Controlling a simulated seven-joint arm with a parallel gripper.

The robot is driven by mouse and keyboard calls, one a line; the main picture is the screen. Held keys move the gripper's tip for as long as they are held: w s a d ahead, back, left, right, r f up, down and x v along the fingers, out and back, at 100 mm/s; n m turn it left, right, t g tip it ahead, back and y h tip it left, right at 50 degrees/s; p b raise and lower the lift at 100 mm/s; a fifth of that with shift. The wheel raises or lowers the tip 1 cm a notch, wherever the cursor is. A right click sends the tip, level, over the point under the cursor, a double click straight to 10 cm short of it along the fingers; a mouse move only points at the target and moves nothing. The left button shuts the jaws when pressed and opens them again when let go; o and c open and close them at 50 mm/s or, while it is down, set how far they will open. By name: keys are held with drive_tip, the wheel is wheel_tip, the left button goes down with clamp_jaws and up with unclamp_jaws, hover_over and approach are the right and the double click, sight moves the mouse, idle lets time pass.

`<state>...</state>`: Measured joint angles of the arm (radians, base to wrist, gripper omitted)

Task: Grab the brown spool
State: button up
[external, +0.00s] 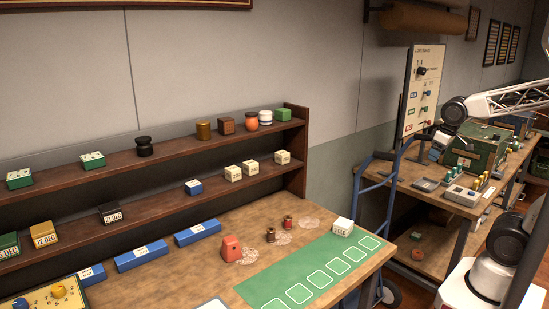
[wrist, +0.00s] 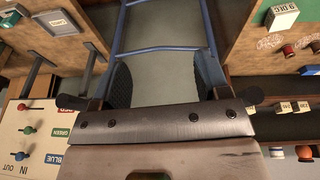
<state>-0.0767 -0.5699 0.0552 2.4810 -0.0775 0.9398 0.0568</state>
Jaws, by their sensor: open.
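Two small dark reddish-brown spool-like pieces stand on the wooden table, one at the back (external: 287,221) and one nearer the front (external: 283,238). In the wrist view similar pieces show at the right edge (wrist: 289,50), partly cut off. My gripper (external: 436,140) is in the upper right of the external view, well to the right of the table and above the hand truck. It is open, with nothing seen in it, and far from both spools.
A red block (external: 231,248) is left of the spools, and a white date block (external: 343,226) is on the green mat (external: 270,283) to their right. Shelves (external: 120,160) with blocks and jars rise behind. A blue hand truck (external: 360,205) stands between the table and the lever-board bench.

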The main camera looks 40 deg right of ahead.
drive_tip(key=w+a+r+n+h, duration=0.1)
drive_tip(key=w+a+r+n, duration=0.35)
drive_tip(key=w+a, duration=0.7)
drive_tip(key=n+t+h, duration=0.4)
drive_tip(key=n+h, duration=0.1)
drive_tip(key=n, duration=1)
hover_over(272, 235)
drive_tip(key=s+d, duration=0.4)
drive_tip(key=d, duration=1.1)
wheel_tip(272, 235, down, 15)
drive_tip(key=a+f+n+t, duration=0.1)
drive_tip(key=a+f+n, duration=0.2)
drive_tip(key=a, duration=0.3)
drive_tip(key=s+a+f+n+t, duration=0.1)
drive_tip(key=a+f+n+t, duration=0.1)
drive_tip(key=a+f, duration=0.4)
drive_tip(key=a+f+n+t, duration=0.1)
drive_tip(key=a+f+n, duration=0.3)
drive_tip(key=a, duration=0.2)
drive_tip(key=shift+s+a+f+n+t+h, duration=0.25)
drive_tip(key=shift+f+t+h, duration=0.05)
drive_tip(key=shift+f+t, duration=0.1)
drive_tip(key=shift+x, duration=1.25)
drive_tip(key=shift+d, duration=0.1)
drive_tip(key=shift+x, duration=2.6)
drive_tip(key=shift+w+r, duration=0.1)
drive_tip(key=shift+r, duration=0.05)
